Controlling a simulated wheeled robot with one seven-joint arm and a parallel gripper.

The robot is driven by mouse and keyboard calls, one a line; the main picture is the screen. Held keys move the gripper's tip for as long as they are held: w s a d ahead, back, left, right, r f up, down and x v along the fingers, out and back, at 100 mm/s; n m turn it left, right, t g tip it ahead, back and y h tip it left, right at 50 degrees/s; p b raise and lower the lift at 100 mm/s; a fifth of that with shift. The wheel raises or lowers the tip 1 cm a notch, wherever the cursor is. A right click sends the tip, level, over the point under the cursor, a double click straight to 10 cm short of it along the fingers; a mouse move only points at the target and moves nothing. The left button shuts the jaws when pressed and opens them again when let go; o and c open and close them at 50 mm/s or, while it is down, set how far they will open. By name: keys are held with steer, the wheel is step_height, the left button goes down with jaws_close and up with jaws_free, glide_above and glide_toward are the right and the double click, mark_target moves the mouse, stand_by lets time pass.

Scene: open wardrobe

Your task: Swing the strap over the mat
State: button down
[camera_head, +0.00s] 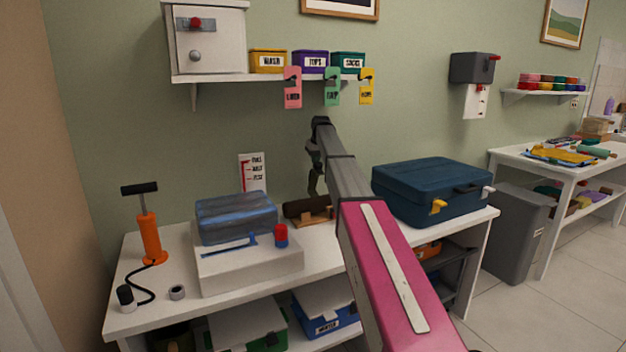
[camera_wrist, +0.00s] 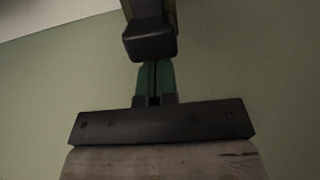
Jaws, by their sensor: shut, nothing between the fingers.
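A dark brown roll (camera_head: 299,207), which looks like the rolled mat, lies on a light wooden cradle (camera_head: 317,221) at the back of the white bench. I cannot make out a separate strap at this size, and my arm hides the right end of the roll. My gripper (camera_head: 314,191) hangs down at the far end of my arm, just above or beside the roll; I cannot tell whether it touches.
Coloured tags (camera_head: 332,87) hang under the wall shelf (camera_head: 215,78), above my arm.

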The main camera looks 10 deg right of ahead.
steer(key=s+d, duration=0.3)
steer(key=s, duration=0.7)
steer(key=shift+s+d, duration=0.2)
stand_by(1.1)
steer(key=shift+r, duration=0.1)
step_height(320, 180, up, 7)
stand_by(1.0)
steer(key=shift+d, duration=0.1)
